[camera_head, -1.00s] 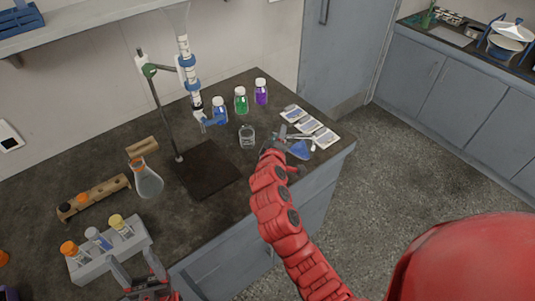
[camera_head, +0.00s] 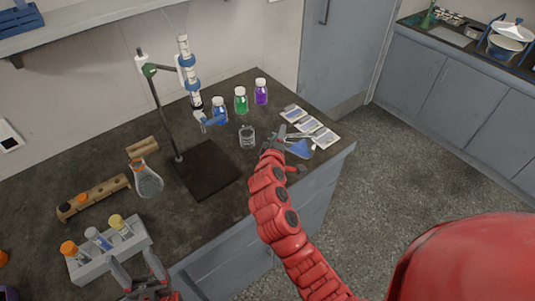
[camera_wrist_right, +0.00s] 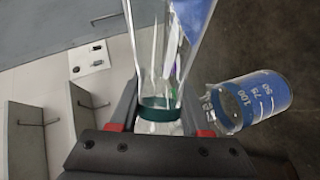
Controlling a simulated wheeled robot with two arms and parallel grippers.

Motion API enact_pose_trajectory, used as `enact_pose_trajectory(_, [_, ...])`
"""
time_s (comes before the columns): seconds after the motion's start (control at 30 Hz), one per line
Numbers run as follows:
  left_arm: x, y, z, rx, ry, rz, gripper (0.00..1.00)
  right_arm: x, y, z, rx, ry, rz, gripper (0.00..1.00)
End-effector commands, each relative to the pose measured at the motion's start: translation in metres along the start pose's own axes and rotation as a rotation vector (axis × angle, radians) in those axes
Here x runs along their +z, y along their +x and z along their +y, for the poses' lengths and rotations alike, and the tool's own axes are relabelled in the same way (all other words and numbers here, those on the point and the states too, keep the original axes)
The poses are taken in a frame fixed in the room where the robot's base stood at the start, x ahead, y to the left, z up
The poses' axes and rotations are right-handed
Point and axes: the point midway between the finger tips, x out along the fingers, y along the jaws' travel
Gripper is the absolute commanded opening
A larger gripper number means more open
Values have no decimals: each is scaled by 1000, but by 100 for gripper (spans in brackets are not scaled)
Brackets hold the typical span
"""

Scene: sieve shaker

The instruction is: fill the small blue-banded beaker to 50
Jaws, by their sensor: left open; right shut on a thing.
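The small beaker (camera_head: 247,138) stands on the dark bench. In the right wrist view the blue-banded beaker (camera_wrist_right: 262,98) lies to the right of my jaws, with marks including 100, 75 and 50. Its liquid level cannot be told. My right gripper (camera_head: 284,146) is shut on the green-banded neck of a glass flask (camera_head: 300,149) just right of the beaker. The flask holds blue liquid and looks tilted; its neck and body also show in the wrist view (camera_wrist_right: 160,85). My left gripper (camera_head: 136,268) is open and empty at the bench's front edge, near the tube rack.
Bottles of blue, green (camera_head: 241,101) and purple stand at the back. Packets (camera_head: 308,125) lie at the right. An orange-banded flask (camera_head: 149,182) and a white tube rack (camera_head: 108,249) are at left.

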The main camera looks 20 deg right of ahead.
Motion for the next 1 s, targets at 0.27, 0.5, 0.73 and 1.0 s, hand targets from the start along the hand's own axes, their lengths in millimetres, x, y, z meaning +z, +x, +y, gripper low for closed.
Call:
enact_pose_trajectory(0.27, [0, 0, 0, 0, 0, 0, 65, 0, 0, 0, 7, -16, -1, 0])
enact_pose_trajectory(0.5, [0, 0, 0, 0, 0, 0, 65, -1, 0, 0, 12, -29, -3, 0])
enact_pose_trajectory(0.73, [0, 0, 0, 0, 0, 0, 65, -1, 0, 1, 18, -42, -5, 0])
enact_pose_trajectory(1.0, [0, -1, 0, 0, 0, 0, 65, -1, -1, 1, 24, -57, -7, 0])
